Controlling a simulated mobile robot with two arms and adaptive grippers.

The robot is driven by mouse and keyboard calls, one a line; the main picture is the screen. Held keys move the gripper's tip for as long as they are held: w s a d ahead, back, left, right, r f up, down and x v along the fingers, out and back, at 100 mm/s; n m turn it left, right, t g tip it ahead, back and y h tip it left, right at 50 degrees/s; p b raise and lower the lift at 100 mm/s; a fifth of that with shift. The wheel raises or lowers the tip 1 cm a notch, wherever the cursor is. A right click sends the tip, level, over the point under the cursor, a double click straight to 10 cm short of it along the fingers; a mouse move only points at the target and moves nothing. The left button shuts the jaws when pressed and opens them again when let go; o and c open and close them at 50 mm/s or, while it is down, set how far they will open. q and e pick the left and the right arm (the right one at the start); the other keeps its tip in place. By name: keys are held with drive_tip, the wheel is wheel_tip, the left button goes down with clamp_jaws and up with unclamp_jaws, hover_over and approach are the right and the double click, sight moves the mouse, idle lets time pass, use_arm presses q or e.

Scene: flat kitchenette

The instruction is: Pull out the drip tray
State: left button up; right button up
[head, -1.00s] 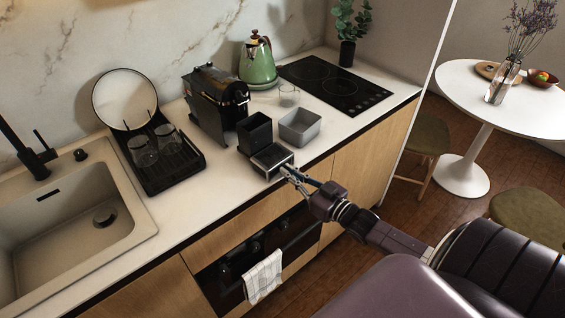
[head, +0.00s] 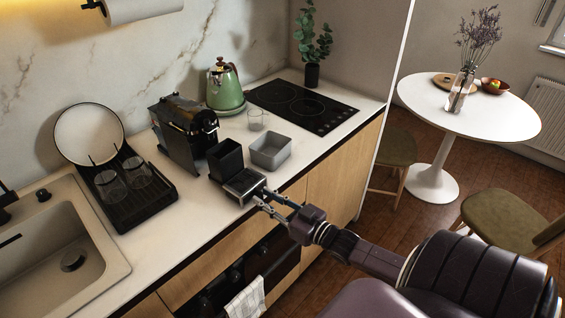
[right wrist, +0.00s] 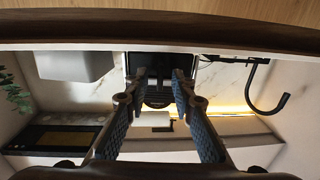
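The drip tray (head: 241,187), with a metallic top, lies near the counter's front edge. An upright black container (head: 226,159) stands at its back end. Both sit in front of the black coffee machine (head: 186,132). My right gripper (head: 261,201) is at the tray's front end. In the right wrist view its two fingers (right wrist: 160,92) are spread, with a gap between them and the dark tray end beyond. I cannot tell whether a fingertip touches the tray. My left gripper is not in view.
A grey bin (head: 270,150) stands right of the tray and a glass (head: 257,120) behind it. A dish rack (head: 137,200) with glasses is on the left. The green kettle (head: 224,88) and hob (head: 304,105) are farther back. A towel (head: 246,298) hangs below the counter edge.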

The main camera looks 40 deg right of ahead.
drive_tip(key=s+d, duration=0.1)
drive_tip(key=s, duration=1)
drive_tip(key=shift+d, duration=0.35)
drive_tip(key=shift+w, duration=0.1)
drive_tip(key=s+d+f+m+g+h+b, duration=0.1)
drive_tip(key=s+f+g+h, duration=0.3)
drive_tip(key=f, duration=1.1)
drive_tip(key=s+f+m+g+b, duration=0.1)
drive_tip(key=s+f+g, duration=0.35)
drive_tip(key=f, duration=1.05)
drive_tip(key=s+a+f+n+g, duration=0.1)
drive_tip(key=s+a+f+g, duration=0.3)
drive_tip(key=s+a+f, duration=0.5)
drive_tip(key=s+a+f+n+g+y+b, duration=0.1)
drive_tip(key=s+a+f+g, duration=0.3)
drive_tip(key=s+a+f, duration=0.5)
drive_tip(key=s+f, duration=0.5)
drive_tip(key=s, duration=0.2)
drive_tip(key=shift+s+n, duration=0.4)
